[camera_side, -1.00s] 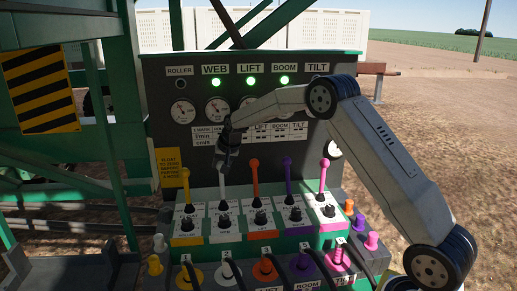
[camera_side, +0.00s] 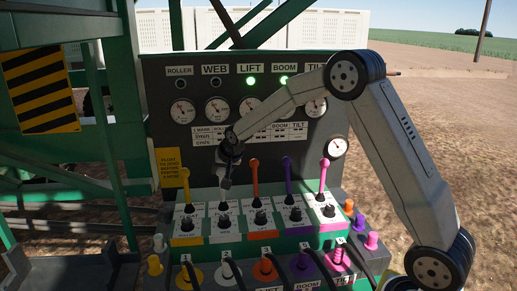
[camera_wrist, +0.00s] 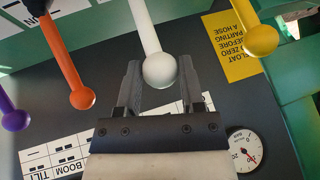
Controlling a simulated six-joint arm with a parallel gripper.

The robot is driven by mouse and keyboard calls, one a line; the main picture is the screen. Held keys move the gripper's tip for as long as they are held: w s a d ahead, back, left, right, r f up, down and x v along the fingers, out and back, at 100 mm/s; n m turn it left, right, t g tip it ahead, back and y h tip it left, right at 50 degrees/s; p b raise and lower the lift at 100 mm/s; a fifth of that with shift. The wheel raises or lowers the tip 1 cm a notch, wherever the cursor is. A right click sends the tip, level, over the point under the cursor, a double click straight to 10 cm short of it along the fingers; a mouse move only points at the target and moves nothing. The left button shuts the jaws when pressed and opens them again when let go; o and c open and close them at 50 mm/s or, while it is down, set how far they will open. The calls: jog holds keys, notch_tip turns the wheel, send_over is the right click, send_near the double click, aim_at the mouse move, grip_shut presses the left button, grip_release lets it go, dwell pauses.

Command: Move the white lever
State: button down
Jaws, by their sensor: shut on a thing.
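The white lever (camera_wrist: 146,28) stands second from the left in a row of coloured levers. In the wrist view its round white knob lies between the two dark fingers of my gripper (camera_wrist: 159,78). In the side view my gripper (camera_side: 226,180) comes down from above onto the lever's top and is shut on it. The gripper hides the knob there, and only the lower shaft (camera_side: 223,199) shows.
A yellow lever (camera_side: 185,178) stands to the left, and an orange lever (camera_side: 255,170) close to the right. Purple (camera_side: 287,170) and pink (camera_side: 323,178) levers stand beyond. Behind is a dark gauge panel with lights; LIFT (camera_side: 252,82) and BOOM (camera_side: 284,81) are lit green.

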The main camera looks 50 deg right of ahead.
jog(key=shift+s+a+f, duration=0.4)
jog(key=shift+s+a, duration=0.3)
jog(key=shift+s+a+f, duration=0.45)
jog(key=shift+s+a, duration=0.2)
jog(key=shift+s, duration=0.05)
jog(key=shift+s+a+f, duration=0.4)
jog(key=shift+s+a, duration=0.3)
jog(key=shift+c, duration=1.2)
grip_release()
jog(key=shift+r, duration=0.1)
jog(key=shift+r, duration=0.1)
jog(key=shift+r, duration=0.1)
jog(key=v, duration=0.7)
jog(key=shift+r, duration=0.2)
